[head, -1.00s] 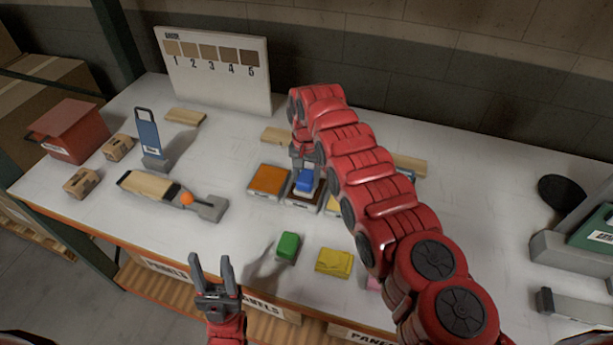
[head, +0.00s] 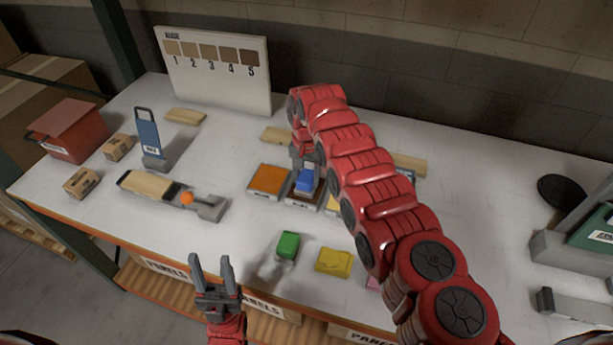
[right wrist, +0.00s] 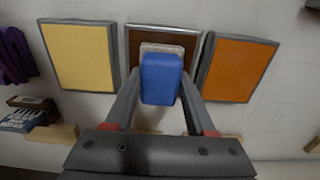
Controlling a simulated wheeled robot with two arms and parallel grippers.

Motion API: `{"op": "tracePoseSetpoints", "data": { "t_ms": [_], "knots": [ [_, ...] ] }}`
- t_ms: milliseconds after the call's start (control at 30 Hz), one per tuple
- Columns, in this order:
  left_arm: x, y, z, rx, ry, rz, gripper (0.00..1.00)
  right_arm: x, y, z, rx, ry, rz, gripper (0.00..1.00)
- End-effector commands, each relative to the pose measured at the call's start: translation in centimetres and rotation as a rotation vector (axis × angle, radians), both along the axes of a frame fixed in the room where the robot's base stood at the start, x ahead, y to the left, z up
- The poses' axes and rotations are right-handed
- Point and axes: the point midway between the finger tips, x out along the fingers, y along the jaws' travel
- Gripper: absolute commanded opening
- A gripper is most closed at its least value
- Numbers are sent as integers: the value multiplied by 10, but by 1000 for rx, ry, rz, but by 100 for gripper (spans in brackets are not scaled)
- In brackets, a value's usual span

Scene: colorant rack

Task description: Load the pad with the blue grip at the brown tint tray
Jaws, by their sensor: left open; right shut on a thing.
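The pad with the blue grip (head: 307,180) is held by my right gripper (right wrist: 160,88), whose fingers are shut on the blue grip. In the right wrist view its pale pad face (right wrist: 162,48) is over the brown tint tray (right wrist: 133,50); I cannot tell whether it touches the tint. The brown tray (head: 300,203) is mostly hidden by the pad in the head view. An orange tray (head: 268,180) and a yellow tray (right wrist: 80,55) flank it. My left gripper (head: 212,270) is open and empty at the table's front edge.
A green-grip pad (head: 287,245) and a yellow block (head: 333,260) lie in front of the trays. A wooden panel in a clamp fixture (head: 150,187) is at left. A numbered shade board (head: 213,65) stands behind. My right arm hides part of the table.

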Motion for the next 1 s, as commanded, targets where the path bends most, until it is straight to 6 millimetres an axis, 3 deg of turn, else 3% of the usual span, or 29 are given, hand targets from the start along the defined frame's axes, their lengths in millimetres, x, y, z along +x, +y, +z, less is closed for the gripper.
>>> {"op": "tracePoseSetpoints", "data": {
  "t_ms": [267, 500, 1000],
  "knots": [
    [0, 0, 5, 0, 0, 0, 50, -1, 0, 5, -1, 3, 0, 11],
    [0, 0, 20, 0, 0, 0, 50, -1, -1, 26, -2, 5, 0, 11],
    [0, 0, 28, 0, 0, 0, 50, 0, 0, 67, 0, 1, 0, 11]
  ]
}}
